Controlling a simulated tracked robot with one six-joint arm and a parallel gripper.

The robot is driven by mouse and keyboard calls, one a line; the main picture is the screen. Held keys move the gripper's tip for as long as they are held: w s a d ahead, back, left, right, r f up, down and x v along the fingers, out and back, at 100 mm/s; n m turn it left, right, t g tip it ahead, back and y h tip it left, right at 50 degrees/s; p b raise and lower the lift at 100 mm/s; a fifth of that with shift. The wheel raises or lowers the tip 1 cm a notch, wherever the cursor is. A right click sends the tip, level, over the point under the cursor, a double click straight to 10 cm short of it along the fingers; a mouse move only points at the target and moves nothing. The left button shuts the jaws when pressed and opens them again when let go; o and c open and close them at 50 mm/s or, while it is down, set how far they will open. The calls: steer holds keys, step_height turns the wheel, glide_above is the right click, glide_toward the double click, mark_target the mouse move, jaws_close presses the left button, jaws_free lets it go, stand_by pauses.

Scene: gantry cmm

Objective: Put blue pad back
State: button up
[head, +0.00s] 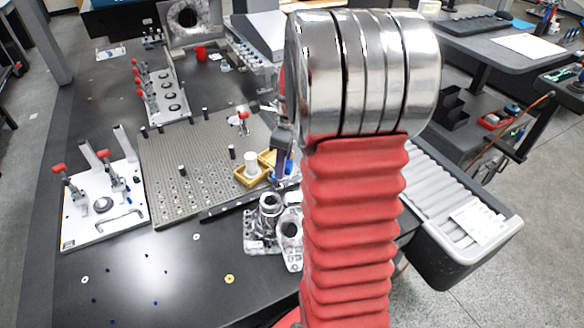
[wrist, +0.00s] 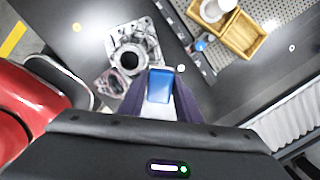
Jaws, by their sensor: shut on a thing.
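The blue pad (wrist: 160,86) is held between the two dark fingers of my gripper (wrist: 160,75) in the wrist view. The gripper is shut on it and the pad points away from the camera. In the head view my gripper (head: 283,150) hangs just right of a yellow wooden tray (head: 243,181), partly hidden by my own arm. In the wrist view this tray (wrist: 243,42) has two compartments and lies up and to the right of the pad. A white cylinder (head: 252,163) stands in one compartment; the other looks empty in the wrist view.
A metal flanged part (head: 268,212) lies on the dark table in front of the tray. A perforated fixture plate (head: 190,160) with pegs lies left of the tray. A white clamp board (head: 100,210) is further left. The table's front left is mostly clear.

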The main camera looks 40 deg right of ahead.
steer(key=w+a+f+n+g, duration=0.1)
steer(key=w+a+n, duration=0.3)
steer(key=a+n, duration=0.4)
steer(key=w+a+f+n, duration=0.1)
steer(key=w+a+n, duration=0.3)
steer(key=a+n, duration=0.5)
steer(key=w+a+f+n+g, duration=0.1)
steer(key=w+a+n, duration=0.3)
steer(key=a+n, duration=0.5)
steer(key=n, duration=0.4)
steer(key=shift+w+f+g+h, duration=0.25)
steer(key=shift+w+g+h, duration=0.05)
steer(key=shift+s, duration=0.1)
